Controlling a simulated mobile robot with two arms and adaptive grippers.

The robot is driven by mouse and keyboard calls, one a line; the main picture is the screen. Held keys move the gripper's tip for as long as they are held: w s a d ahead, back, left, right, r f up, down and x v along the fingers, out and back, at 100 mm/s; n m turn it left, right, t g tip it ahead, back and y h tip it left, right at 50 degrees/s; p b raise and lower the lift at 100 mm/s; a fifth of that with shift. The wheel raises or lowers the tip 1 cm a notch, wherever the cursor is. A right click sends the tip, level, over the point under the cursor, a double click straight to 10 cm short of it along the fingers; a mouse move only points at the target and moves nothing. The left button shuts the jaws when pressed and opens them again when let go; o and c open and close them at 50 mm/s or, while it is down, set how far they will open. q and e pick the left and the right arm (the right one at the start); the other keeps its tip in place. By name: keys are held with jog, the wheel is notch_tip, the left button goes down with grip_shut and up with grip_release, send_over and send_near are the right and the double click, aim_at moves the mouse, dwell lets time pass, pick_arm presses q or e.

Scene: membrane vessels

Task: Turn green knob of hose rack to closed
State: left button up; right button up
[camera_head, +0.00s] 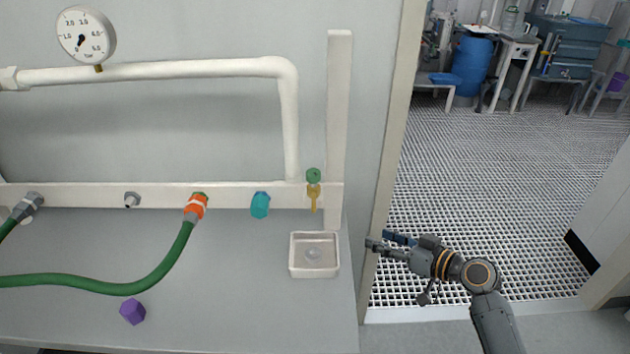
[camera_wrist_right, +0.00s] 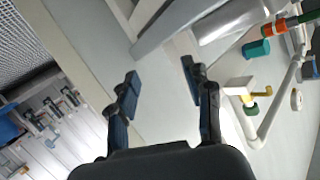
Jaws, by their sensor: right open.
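The hose rack (camera_head: 100,196) is a white rail and pipe frame along the wall. Its green knob (camera_head: 313,175) sits at the right end of the rail, above a yellow-brass tap with a downward spout. In the right wrist view the green knob (camera_wrist_right: 251,109) is to the right of the fingers, beside the yellow tap. My right gripper (camera_head: 378,242) is open and empty, right of and below the knob, near the wall's edge. Its two spread fingers also show in the right wrist view (camera_wrist_right: 160,80). My left gripper is not in view.
A small white basin (camera_head: 314,255) is below the tap. Left of the knob are a teal fitting (camera_head: 260,205) and an orange coupling (camera_head: 195,207) with a green hose. A purple block (camera_head: 132,311) lies lower left. A doorway with grated floor (camera_head: 500,150) opens at right.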

aim_at(320, 176)
jog(key=s+a+r+n+g+y, duration=0.1)
jog(key=s+a+r+n+y, duration=0.15)
jog(key=r, duration=0.65)
jog(key=s+a+r+n+y, duration=0.2)
jog(key=r+n+y, duration=0.15)
jog(key=r, duration=0.45)
jog(key=shift+g+h, duration=0.3)
jog(key=p+x, duration=0.3)
jog(key=x, duration=0.9)
jog(key=shift+w+r+p, duration=0.1)
jog(key=shift+r+p, duration=0.05)
jog(key=shift+p, duration=0.25)
jog(key=shift+w+a, duration=0.3)
jog(key=shift+a, duration=0.25)
grip_shut()
